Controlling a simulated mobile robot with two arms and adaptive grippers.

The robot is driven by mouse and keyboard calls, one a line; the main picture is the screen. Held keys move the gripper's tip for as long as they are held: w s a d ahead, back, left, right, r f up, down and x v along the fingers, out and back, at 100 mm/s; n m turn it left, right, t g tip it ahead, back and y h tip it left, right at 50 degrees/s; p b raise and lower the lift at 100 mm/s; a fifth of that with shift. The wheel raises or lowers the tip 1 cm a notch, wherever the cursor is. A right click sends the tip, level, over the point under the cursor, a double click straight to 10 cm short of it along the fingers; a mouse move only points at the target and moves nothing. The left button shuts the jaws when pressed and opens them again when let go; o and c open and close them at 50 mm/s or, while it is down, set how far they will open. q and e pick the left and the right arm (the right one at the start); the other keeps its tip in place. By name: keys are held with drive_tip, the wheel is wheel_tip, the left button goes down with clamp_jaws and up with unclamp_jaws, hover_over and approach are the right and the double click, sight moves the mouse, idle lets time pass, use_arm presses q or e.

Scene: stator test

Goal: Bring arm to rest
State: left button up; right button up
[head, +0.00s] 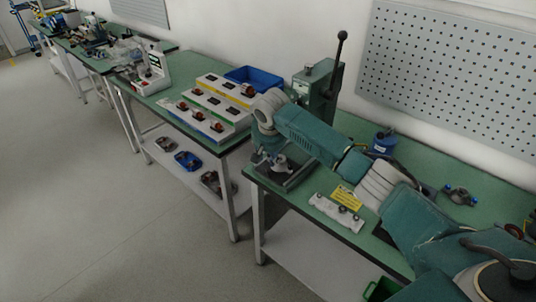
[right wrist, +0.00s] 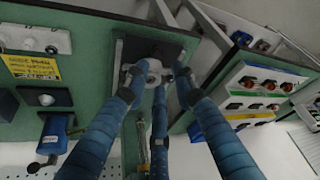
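My right arm reaches from the lower right across the near green bench (head: 490,205) to the press (head: 316,88). The right gripper (head: 268,152) hangs over the dark press base, partly hidden by the arm in the head view. In the right wrist view its blue fingers (right wrist: 156,84) are spread apart, open. A pale round metal part (right wrist: 143,75) lies on the press base between and beyond the fingertips; it also shows in the head view (head: 281,165). I cannot tell whether a fingertip touches it. My left gripper is not in view.
A white fixture with a yellow label (head: 346,196) lies beside the arm. A blue device (head: 383,142) stands behind it. White switch panels (head: 209,105) and a blue bin (head: 254,78) occupy the bench to the left. The floor at left is clear.

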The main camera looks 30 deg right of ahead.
drive_tip(key=shift+s+a+r, duration=0.1)
drive_tip(key=shift+s+r, duration=0.1)
drive_tip(key=shift+r, duration=0.35)
drive_tip(key=shift+f, duration=0.1)
drive_tip(key=s+a+f+n+y+b, duration=0.1)
drive_tip(key=s+f, duration=0.2)
drive_tip(key=f, duration=0.8)
drive_tip(key=s+a+f+b, duration=0.1)
drive_tip(key=s+f, duration=0.1)
drive_tip(key=f, duration=0.9)
drive_tip(key=s+a+f+n+g+b, duration=0.1)
drive_tip(key=s+f, duration=0.7)
drive_tip(key=f, duration=0.2)
drive_tip(key=s+f+n+b, duration=0.1)
drive_tip(key=s+f, duration=0.6)
drive_tip(key=f, duration=0.3)
drive_tip(key=s+a+f+n, duration=0.1)
drive_tip(key=s+f, duration=0.5)
drive_tip(key=s, duration=0.7)
drive_tip(key=s+a+f+n+g+b, duration=0.1)
drive_tip(key=s+f, duration=0.5)
drive_tip(key=s, duration=0.8)
drive_tip(key=s+a+f+n+g+b, duration=0.1)
drive_tip(key=s+a+f, duration=0.2)
drive_tip(key=s, duration=1)
wheel_tip(320, 180, down, 3)
drive_tip(key=shift+s+n+y, duration=0.3)
drive_tip(key=shift+n+y, duration=0.1)
